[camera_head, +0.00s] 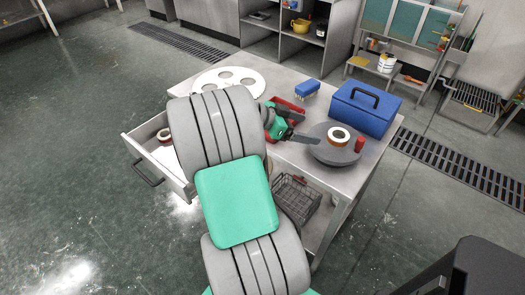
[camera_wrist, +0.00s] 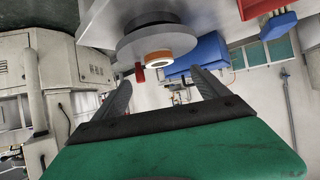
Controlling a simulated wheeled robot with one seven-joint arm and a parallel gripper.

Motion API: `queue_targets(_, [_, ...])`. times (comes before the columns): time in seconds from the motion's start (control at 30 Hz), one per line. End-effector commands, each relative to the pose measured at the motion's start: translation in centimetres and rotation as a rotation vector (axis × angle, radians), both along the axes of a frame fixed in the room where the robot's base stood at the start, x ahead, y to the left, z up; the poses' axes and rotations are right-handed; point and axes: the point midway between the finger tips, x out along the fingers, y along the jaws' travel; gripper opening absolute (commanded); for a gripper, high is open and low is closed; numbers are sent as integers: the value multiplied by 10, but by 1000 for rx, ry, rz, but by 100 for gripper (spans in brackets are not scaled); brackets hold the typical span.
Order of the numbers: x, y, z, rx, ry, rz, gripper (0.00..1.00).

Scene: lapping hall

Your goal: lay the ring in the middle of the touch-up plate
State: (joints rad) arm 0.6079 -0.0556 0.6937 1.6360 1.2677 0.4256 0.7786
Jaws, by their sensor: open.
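A ring (camera_head: 340,130), brown-orange on the outside with a pale top, lies on a round grey plate (camera_head: 322,155) on the bench. It looks close to the plate's middle, slightly towards the back right. In the wrist view, which is upside down, the ring (camera_wrist: 153,56) and the plate (camera_wrist: 130,48) show beyond my fingertips. My gripper (camera_head: 308,127) is open and empty, to the left of the ring and apart from it. In the wrist view its two fingers (camera_wrist: 160,78) stand wide apart. A second brown-and-white ring (camera_head: 165,135) lies in the open drawer, partly hidden by my arm.
A red cylinder (camera_head: 360,144) stands at the plate's right edge. A blue box (camera_head: 365,108) with a handle stands behind it. A red tray (camera_head: 290,108), a blue brush (camera_head: 307,88) and a white disc with holes (camera_head: 220,78) share the bench (camera_head: 285,78). The drawer (camera_head: 150,160) sticks out left.

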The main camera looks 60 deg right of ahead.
Motion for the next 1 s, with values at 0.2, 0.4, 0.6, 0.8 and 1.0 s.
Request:
queue_targets(0.2, [120,93,-18,360,-21,560,85])
queue_targets(0.4, [184,309,-30,765,176,1471,85])
queue_targets(0.6, [147,436,-34,908,409,2040,85])
queue_targets(0.8, [139,446,-35,924,446,2110,85])
queue_targets(1.0, [140,446,-35,923,443,2106,85])
